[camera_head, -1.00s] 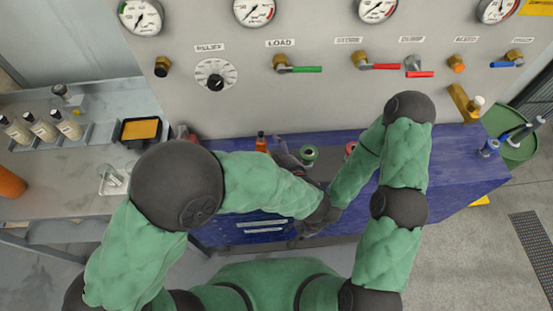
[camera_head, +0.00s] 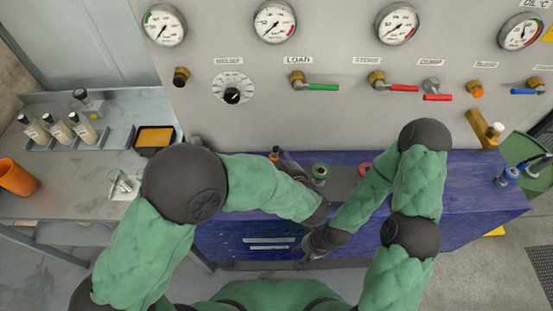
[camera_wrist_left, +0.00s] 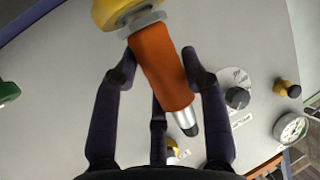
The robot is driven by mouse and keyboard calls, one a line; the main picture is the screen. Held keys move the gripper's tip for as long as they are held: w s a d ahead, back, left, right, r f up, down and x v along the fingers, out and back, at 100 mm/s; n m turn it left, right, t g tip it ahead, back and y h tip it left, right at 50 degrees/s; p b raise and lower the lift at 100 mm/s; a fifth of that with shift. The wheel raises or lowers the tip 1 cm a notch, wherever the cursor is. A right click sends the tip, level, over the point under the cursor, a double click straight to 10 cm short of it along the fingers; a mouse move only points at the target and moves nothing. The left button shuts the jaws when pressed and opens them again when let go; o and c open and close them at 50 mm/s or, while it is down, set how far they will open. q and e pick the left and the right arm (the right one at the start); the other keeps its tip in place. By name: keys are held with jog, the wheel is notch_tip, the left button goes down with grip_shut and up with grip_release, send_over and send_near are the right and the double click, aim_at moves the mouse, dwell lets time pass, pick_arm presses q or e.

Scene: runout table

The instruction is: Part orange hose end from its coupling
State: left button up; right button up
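In the left wrist view, the orange hose end (camera_wrist_left: 162,68) has a silver sleeve and a dark tip at its lower end. Its upper end meets a grey ring and a yellow coupling (camera_wrist_left: 118,12), partly out of frame; I see no gap there. My left gripper (camera_wrist_left: 158,62) has its fingertips against both sides of the orange body. In the head view the small orange hose end (camera_head: 274,156) shows beside my left forearm, which largely hides my left gripper. My right gripper (camera_head: 308,243) is low by the blue bench's front, its fingers unclear.
The blue bench (camera_head: 460,205) stands below a grey panel with gauges, a dial (camera_head: 233,92) and lever valves. A side table at left holds bottles, a yellow-lined tray (camera_head: 155,138) and an orange cup (camera_head: 16,177).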

pick_arm(q)
jog(key=o, duration=0.6)
grip_shut()
jog(key=shift+r, duration=0.1)
jog(key=shift+w+d+r+p, duration=0.1)
jog(key=shift+w+r+p, duration=0.05)
jog(key=shift+r+p, duration=1.5)
jog(key=shift+w+r+p, duration=0.1)
jog(key=shift+r+p, duration=1.3)
jog(key=shift+p, duration=0.4)
